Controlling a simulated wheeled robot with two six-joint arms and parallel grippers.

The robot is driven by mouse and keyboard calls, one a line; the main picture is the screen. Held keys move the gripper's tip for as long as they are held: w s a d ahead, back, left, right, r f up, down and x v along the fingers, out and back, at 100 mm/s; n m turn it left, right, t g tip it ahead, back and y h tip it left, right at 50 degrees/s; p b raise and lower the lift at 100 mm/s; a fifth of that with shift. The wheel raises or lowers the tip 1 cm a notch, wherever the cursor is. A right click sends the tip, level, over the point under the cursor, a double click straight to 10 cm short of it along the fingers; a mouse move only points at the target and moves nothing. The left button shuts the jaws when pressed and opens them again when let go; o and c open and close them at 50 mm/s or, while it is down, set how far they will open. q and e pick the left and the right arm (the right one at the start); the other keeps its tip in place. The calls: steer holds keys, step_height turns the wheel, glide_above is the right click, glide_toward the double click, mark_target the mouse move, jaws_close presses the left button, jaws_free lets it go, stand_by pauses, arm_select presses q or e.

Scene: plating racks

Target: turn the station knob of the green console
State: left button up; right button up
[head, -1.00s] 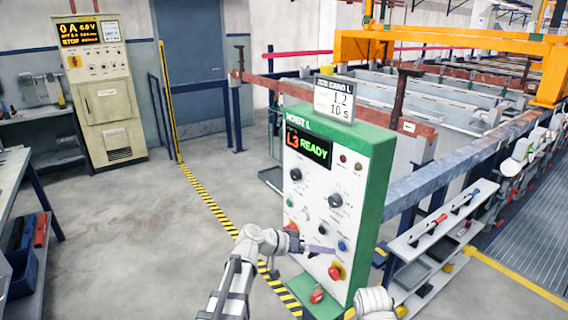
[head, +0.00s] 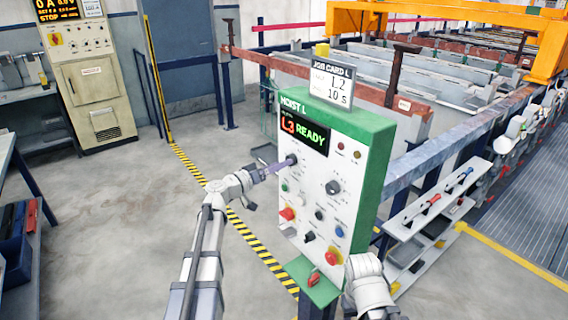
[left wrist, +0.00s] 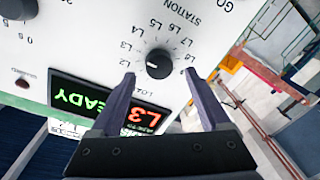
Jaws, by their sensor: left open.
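The green console (head: 375,170) stands in the middle of the head view, its white front panel facing left. Its display (head: 303,130) reads L3 READY. The station knob (left wrist: 159,63) is black and round, with a small white mark on its left side in the left wrist view and a ring of L labels around it. In the head view the knob (head: 291,159) is at the panel's upper left. My left gripper (left wrist: 160,76) is open, its two purple fingers on either side of the knob in the picture. I cannot tell whether they touch it.
Other knobs, coloured buttons and red emergency buttons (head: 333,257) sit lower on the panel. A job card (head: 332,86) on top reads L2, 10 s. A blue-grey rail (head: 455,140) and racks lie to the right. The floor left of the console is clear.

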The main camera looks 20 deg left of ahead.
arm_select(q)
steer(key=shift+x, duration=1.3)
steer(key=shift+c, duration=0.2)
jaws_close()
